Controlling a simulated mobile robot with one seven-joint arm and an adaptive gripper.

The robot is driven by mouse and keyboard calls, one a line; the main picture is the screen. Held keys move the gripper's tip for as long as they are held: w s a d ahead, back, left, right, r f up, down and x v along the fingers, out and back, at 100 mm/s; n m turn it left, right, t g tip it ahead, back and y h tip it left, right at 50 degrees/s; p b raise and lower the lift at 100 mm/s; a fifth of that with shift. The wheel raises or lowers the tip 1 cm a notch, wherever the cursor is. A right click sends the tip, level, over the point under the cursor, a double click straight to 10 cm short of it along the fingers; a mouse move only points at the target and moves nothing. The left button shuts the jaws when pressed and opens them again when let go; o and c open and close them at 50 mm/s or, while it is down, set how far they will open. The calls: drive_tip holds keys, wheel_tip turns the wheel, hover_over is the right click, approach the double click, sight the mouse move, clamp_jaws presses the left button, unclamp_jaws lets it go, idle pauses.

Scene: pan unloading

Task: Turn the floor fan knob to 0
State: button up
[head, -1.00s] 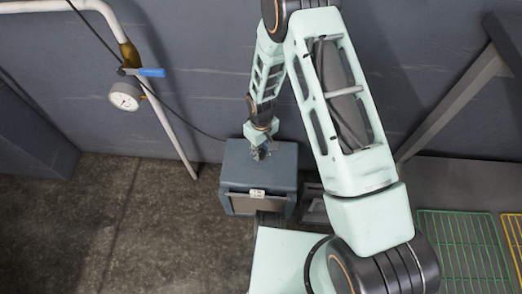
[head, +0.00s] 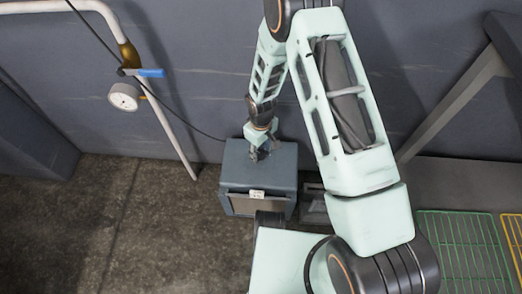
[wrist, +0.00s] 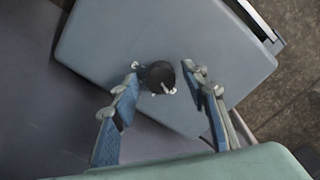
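The floor fan (head: 236,172) is a blue-grey box on the floor against the wall, with a small white label on its front. Its round black knob (wrist: 158,76) with a white pointer mark shows on the top face in the wrist view. My gripper (wrist: 166,74) is open, with one blue-padded finger on each side of the knob. The left fingertip is very near the knob; a wider gap shows on the right. I cannot tell whether either finger touches it. In the head view my gripper (head: 261,152) is over the fan's top, and the knob is hidden there.
A white pipe (head: 168,128) with a gauge (head: 124,97) and blue-handled valve (head: 150,72) stands left of the fan. A dark cable runs down the wall to the fan. A green wire rack (head: 462,250) lies at right. The floor at left is clear.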

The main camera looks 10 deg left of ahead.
sight(261, 153)
wheel_tip(261, 153, up, 12)
idle(0.8)
idle(0.4)
